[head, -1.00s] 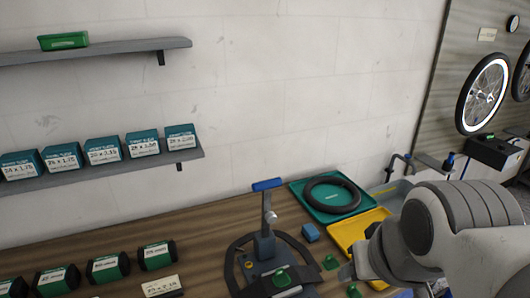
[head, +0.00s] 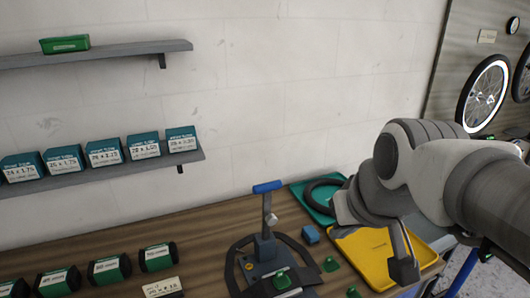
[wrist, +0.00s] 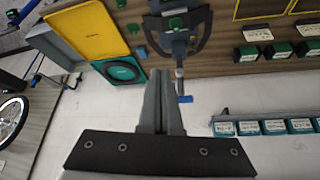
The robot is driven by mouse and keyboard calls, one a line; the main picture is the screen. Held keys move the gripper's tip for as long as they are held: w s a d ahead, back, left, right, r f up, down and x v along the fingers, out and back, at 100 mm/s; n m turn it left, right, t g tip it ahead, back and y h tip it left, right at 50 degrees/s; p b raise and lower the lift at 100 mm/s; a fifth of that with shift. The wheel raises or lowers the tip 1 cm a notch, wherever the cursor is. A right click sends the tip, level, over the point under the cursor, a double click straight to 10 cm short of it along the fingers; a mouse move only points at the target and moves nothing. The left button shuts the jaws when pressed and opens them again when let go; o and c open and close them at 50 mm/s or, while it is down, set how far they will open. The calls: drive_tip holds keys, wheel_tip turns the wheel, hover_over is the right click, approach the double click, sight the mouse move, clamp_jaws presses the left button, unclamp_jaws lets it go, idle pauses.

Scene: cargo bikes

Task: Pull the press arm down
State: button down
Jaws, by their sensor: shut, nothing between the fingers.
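The press stands on the wooden bench, with a dark body and base (head: 265,248). Its press arm (head: 267,215) stands upright with a blue handle (head: 267,186) across its top. In the upside-down wrist view the blue handle (wrist: 185,99) appears just beside my fingers, and the press body (wrist: 178,25) is beyond them. My gripper (head: 403,270) is shut and empty, fingers pointing down, in front of the yellow tray and well right of the press arm. In the wrist view my gripper (wrist: 160,75) shows both fingers together. Nothing touches the handle.
A yellow tray (head: 352,248) and a teal tray (head: 300,191) with a black ring (head: 318,190) lie right of the press. A small blue block (head: 310,234) and green pieces lie near it. Shelves with teal boxes (head: 104,152) line the wall.

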drive_tip(key=w+a+r+n+y+p, duration=0.1)
drive_tip(key=w+a, duration=0.4)
drive_tip(key=w, duration=0.7)
drive_tip(key=w+a+r+n+y+p, duration=0.1)
drive_tip(key=w+a, duration=0.5)
drive_tip(key=w, duration=0.6)
drive_tip(key=shift+w+n+t, duration=0.3)
drive_tip(key=shift+w+n, duration=0.05)
drive_tip(key=shift+n, duration=0.45)
drive_tip(key=shift+w+a+f+p, duration=0.15)
drive_tip(key=shift+w+f+p, duration=0.2)
drive_tip(key=shift+f, duration=1.15)
drive_tip(key=shift+w+a+f+p, duration=0.2)
drive_tip(key=shift+f+p, duration=0.3)
drive_tip(key=shift+f, duration=1.05)
drive_tip(key=shift+w+a+f+p, duration=0.1)
drive_tip(key=shift+w+f+p, duration=0.3)
drive_tip(key=shift+f, duration=1.1)
drive_tip(key=shift+s+d+f+b, duration=0.1)
drive_tip(key=shift+s+f+b, duration=0.1)
drive_tip(key=shift+b, duration=0.5)
